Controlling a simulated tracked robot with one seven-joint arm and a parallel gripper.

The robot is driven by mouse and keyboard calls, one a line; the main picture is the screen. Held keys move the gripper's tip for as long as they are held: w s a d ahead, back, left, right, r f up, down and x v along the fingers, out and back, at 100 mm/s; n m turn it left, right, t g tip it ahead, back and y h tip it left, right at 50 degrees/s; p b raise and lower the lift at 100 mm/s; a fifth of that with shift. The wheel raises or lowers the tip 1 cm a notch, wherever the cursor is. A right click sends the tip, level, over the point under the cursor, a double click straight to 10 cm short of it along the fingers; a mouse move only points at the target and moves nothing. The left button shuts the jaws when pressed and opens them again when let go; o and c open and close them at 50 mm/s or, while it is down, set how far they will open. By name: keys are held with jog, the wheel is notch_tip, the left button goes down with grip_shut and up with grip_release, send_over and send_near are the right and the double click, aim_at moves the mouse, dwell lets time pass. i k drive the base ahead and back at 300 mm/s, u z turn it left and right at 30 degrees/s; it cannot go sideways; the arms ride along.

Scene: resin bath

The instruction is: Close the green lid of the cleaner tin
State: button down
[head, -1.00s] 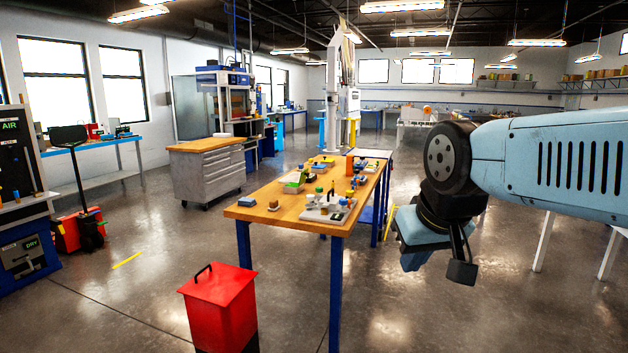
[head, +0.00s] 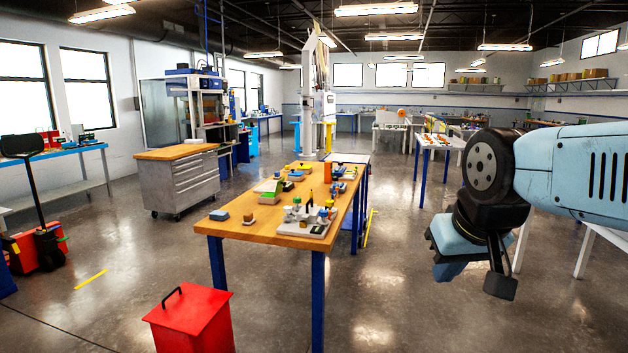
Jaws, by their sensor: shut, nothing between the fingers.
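My gripper (head: 447,274) hangs at the end of my light blue arm on the right side of the head view. It points down and is shut and empty. It is well to the right of the bench and nearer to me, apart from everything on it.
A red bin (head: 190,322) with a black handle stands before the bench. Several small bottles and parts on a grey tray (head: 305,229) crowd the bench's right side. A grey drawer cabinet (head: 180,178) stands behind to the left. The floor right of the bench is clear.

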aim_at(280, 183)
jog(key=z, duration=0.25)
jog(key=i, duration=1.85)
jog(key=u, duration=0.8)
jog(key=k, duration=0.75)
jog(key=u, duration=0.15)
jog(key=i, duration=0.8)
jog(key=z, duration=0.15)
